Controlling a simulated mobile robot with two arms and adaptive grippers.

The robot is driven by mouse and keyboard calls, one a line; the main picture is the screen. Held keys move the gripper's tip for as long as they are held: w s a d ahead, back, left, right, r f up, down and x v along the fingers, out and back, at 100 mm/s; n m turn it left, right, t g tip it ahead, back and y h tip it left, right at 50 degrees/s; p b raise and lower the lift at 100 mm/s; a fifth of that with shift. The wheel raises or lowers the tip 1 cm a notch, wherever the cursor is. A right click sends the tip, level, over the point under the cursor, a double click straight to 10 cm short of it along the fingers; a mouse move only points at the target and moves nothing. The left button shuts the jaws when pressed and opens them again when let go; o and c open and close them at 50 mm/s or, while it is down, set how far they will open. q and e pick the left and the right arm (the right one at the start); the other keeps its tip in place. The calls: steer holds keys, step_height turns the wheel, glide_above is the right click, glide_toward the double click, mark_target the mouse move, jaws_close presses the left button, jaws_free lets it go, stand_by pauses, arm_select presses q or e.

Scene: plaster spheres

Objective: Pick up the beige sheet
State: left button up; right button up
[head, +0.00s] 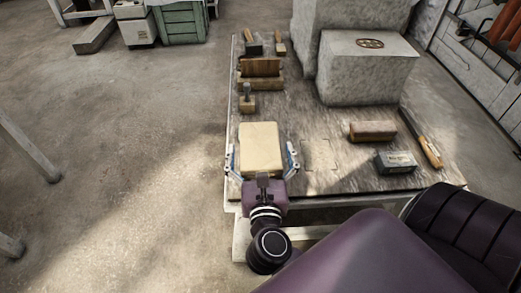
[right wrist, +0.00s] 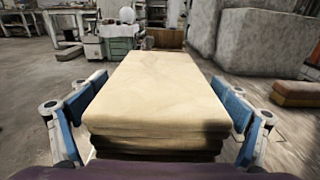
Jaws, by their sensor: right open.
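The beige sheet (head: 261,149) is a folded, flat-topped stack near the left front edge of the worktable. In the right wrist view the sheet (right wrist: 158,95) fills the middle, with darker layers under its front edge. My right gripper (head: 262,160) is open, with one finger on each side of the sheet. In the right wrist view the blue finger pads of my right gripper (right wrist: 160,108) stand to the left and right of it, with narrow gaps visible. My left gripper is not in view.
Open floor (head: 130,150) lies to the left.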

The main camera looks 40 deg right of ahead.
steer(key=shift+w, duration=0.1)
steer(key=c, duration=1)
steer(key=shift+c, duration=1.2)
steer(key=shift+r, duration=0.1)
